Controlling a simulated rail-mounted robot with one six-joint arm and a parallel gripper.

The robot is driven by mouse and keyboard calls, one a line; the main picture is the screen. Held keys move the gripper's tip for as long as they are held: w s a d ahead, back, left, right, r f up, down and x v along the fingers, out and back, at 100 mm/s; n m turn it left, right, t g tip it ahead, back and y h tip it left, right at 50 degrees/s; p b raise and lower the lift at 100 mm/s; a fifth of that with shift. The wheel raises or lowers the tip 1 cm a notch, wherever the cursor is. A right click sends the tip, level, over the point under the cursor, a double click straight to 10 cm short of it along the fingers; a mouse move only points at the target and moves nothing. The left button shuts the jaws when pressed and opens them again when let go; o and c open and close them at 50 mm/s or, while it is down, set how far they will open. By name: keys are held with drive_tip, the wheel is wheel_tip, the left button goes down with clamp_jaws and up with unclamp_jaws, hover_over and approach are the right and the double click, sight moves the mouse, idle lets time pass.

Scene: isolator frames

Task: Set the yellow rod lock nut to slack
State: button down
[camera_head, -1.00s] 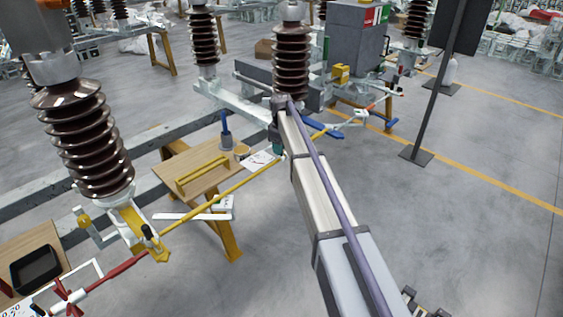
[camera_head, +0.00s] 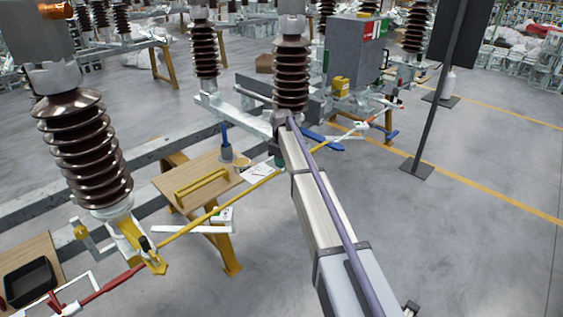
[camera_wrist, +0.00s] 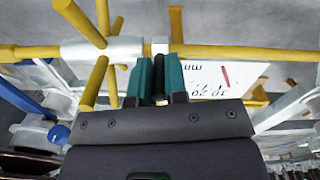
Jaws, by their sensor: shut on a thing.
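The yellow rod (camera_head: 207,217) runs diagonally from the left insulator's foot to the area behind my arm in the head view. In the wrist view the yellow rod (camera_wrist: 245,53) crosses near the top. A silver sleeve with yellow spokes (camera_wrist: 100,48) sits on it at left. A small pale lock nut (camera_wrist: 160,45) is just right of the sleeve. My gripper (camera_wrist: 161,72) has its two teal fingers shut around the nut's area from below. The fingers partly hide the contact. The head view hides my gripper behind the arm.
A wooden table (camera_head: 172,187) with a yellow bar stands left of my arm. Brown ribbed insulators (camera_head: 85,150) rise at left and centre. A dark post (camera_head: 437,105) stands at right. A sheet with print (camera_wrist: 215,78) lies behind the fingers. Floor at right is mostly clear.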

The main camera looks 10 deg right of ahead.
drive_tip(key=shift+s, duration=0.15)
drive_tip(key=shift+s+d+f+t+y, duration=0.15)
drive_tip(key=shift+s+d+t+y, duration=0.15)
drive_tip(key=shift+t+y, duration=0.3)
drive_tip(key=shift+s+d+f+t+y+b, duration=0.25)
drive_tip(key=shift+t+y+b, duration=0.4)
drive_tip(key=shift+t+b, duration=0.4)
drive_tip(key=shift+s+d+f+t+y+b, duration=0.15)
drive_tip(key=shift+s+t+y+b, duration=0.15)
drive_tip(key=shift+t+y+b, duration=0.6)
drive_tip(key=shift+s+d+f+t+y+b, duration=0.25)
drive_tip(key=shift+t+y+b, duration=0.2)
drive_tip(key=shift+t+b, duration=0.75)
drive_tip(key=shift+r, duration=0.1)
drive_tip(key=c, duration=1.1)
unclamp_jaws()
drive_tip(key=shift+c, duration=0.2)
